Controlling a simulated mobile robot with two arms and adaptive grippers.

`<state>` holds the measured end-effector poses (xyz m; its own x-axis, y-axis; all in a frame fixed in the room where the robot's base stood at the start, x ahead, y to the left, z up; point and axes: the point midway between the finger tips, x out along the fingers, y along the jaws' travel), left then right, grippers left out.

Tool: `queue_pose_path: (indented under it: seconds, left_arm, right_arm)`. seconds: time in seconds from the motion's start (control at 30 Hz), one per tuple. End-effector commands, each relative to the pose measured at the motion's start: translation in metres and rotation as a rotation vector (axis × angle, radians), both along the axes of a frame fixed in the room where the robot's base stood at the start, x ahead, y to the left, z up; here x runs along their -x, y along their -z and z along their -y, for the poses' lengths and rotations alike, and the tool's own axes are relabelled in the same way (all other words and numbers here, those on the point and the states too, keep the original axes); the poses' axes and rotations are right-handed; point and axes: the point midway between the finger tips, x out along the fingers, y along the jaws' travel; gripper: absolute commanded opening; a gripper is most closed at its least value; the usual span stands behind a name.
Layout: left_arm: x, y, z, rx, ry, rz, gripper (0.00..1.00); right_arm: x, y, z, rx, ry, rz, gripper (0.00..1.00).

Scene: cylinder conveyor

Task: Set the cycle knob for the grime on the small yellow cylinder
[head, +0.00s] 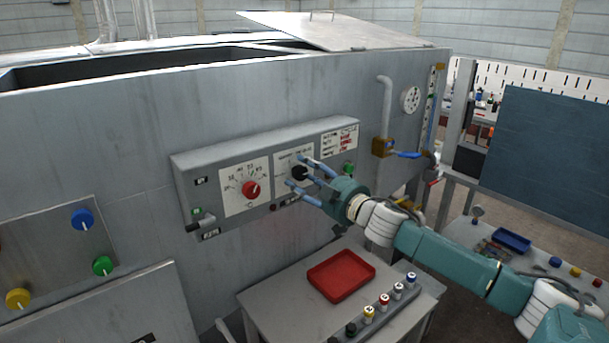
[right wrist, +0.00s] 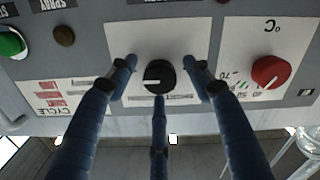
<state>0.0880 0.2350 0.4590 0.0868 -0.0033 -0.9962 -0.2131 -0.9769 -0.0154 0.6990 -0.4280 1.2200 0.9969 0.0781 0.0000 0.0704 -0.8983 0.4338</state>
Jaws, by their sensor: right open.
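The black cycle knob (head: 299,173) is on a white dial plate on the washer's control panel; it also shows in the right wrist view (right wrist: 158,77), with a pale pointer line. My right gripper (head: 305,174) is open, its blue fingers spread around the knob. In the right wrist view the fingers (right wrist: 160,80) stand on either side and below it, with gaps at the two sides; contact of the lower finger is unclear. A small cylinder with a yellow band (head: 368,314) stands in a row on the table; its grime is too small to make out. My left gripper is out of view.
A red temperature knob (head: 251,189) sits left of the black knob, a green button (head: 348,169) right. A card headed CYCLE (right wrist: 58,97) has red marks. A red tray (head: 341,277) lies on the table below. A pipe with a blue-handled valve (head: 404,154) is at right.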

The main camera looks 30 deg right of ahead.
Motion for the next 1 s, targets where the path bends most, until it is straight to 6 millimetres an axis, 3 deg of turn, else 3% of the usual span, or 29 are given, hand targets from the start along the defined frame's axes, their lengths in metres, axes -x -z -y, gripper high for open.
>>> queue_pose_path:
  seconds: [0.1,0.33,0.67,1.0]
  left_arm:
    - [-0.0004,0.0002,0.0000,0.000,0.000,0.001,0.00]
    - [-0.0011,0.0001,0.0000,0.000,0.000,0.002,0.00]
    - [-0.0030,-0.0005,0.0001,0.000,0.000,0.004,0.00]
    - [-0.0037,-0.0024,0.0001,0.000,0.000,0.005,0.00]
  right_arm:
    - [0.0001,0.0004,-0.0001,0.000,0.000,0.000,0.51]
    - [0.0003,0.0003,-0.0002,0.000,0.000,0.000,0.06]
    - [0.0003,0.0000,-0.0003,0.036,-0.001,0.002,0.06]
    - [0.0004,0.0000,-0.0006,0.253,-0.001,0.019,0.06]
